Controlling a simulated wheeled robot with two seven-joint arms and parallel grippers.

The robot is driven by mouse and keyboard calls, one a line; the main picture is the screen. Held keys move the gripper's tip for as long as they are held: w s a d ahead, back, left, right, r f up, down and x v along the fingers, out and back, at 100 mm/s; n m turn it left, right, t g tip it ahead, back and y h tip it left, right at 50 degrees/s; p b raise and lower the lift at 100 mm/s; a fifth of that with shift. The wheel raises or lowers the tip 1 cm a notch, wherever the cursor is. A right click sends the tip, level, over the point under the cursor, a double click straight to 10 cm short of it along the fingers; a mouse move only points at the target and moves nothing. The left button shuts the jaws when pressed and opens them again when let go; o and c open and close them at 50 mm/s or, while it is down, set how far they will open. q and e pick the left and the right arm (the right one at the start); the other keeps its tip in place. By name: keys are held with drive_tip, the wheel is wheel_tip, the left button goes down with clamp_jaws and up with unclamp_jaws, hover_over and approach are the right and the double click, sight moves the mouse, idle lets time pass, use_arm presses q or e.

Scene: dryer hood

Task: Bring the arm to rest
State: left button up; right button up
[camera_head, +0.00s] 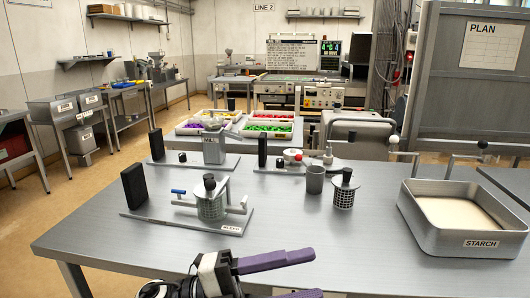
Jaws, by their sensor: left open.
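My left gripper (314,274) comes in at the bottom centre, over the table's near edge. Its two purple fingers are apart, with nothing between them, and point right. The metal table (330,235) lies in front of it. A labelled base plate (228,229) beyond the gripper carries a black upright block (133,186), a perforated basket with a dark knob (210,203) and a blue-tipped lever (179,191). The gripper is apart from these. My right gripper is not in view.
A grey cup (315,180) and a perforated canister (344,191) stand mid-table. A tray marked STARCH (480,244) fills the right side. Two more fixtures stand behind, one holding a grey container (213,148). The table's front middle is clear.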

use_arm(q)
drive_tip(key=w+a+f+n+t+y, duration=0.1)
drive_tip(key=a+f+n+t+y, duration=0.65)
drive_tip(key=n, duration=0.45)
drive_tip(key=w+a+f+n+t+y, duration=0.2)
drive_tip(key=a+f+n+t+y, duration=0.35)
drive_tip(key=f+n+t, duration=0.45)
drive_tip(key=s+a+f+n+g+y, duration=0.2)
drive_tip(key=s+a+f+n+g, duration=0.2)
drive_tip(key=s+f, duration=0.5)
drive_tip(key=s+a+f+n+g+y, duration=0.3)
drive_tip(key=s+a+f+n+g, duration=0.2)
drive_tip(key=s+f, duration=0.5)
wheel_tip(320, 180, down, 2)
drive_tip(key=shift+s+f+g, duration=0.25)
drive_tip(key=shift+s+g, duration=0.05)
drive_tip(key=shift+g, duration=0.25)
drive_tip(key=shift+w+a, duration=0.1)
